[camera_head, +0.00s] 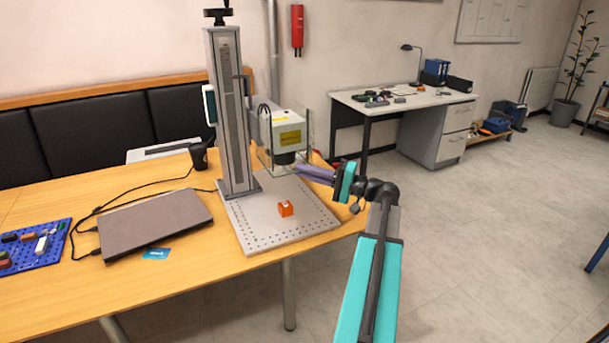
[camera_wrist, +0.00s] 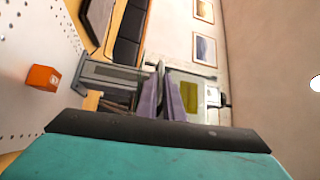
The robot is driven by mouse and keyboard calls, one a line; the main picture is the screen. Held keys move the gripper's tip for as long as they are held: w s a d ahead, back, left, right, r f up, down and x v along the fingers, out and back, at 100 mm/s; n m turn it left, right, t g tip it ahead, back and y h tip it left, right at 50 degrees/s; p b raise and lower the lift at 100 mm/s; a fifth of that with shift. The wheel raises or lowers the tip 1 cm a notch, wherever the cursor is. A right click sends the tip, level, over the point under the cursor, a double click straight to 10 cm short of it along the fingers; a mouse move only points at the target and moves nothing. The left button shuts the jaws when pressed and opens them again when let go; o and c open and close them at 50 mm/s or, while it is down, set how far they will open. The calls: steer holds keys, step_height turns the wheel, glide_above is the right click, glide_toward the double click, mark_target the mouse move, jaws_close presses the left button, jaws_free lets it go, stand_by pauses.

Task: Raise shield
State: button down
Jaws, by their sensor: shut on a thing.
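The shield (camera_head: 309,125) is a clear box of thin panels around the white laser head (camera_head: 288,128). Its lower edge hangs above the perforated base plate (camera_head: 320,215). My gripper (camera_head: 299,169) reaches in from the right at the shield's lower edge, and its purple fingers are shut on the shield. In the wrist view the two fingers (camera_wrist: 163,98) stand close together in front of the laser head, with a thin edge between them. The exact contact is too small to make out. An orange cube (camera_head: 285,208) sits on the base plate below, also seen in the wrist view (camera_wrist: 43,78).
The upright column (camera_head: 230,120) stands left of the head. A closed laptop (camera_head: 155,222), cables, a dark cup (camera_head: 199,155) and a blue pegboard (camera_head: 40,250) are on the wooden table. Open floor lies right of the table, with a white desk (camera_head: 400,103) farther back.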

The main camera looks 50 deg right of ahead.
steer(key=c, duration=1.9)
jaws_free()
steer(key=shift+s, duration=0.1)
steer(key=b+v, duration=0.1)
steer(key=v, duration=1.2)
steer(key=shift+s+d+b, duration=0.15)
steer(key=shift+s+b, duration=0.1)
steer(key=shift+b, duration=0.1)
steer(key=shift+f, duration=0.15)
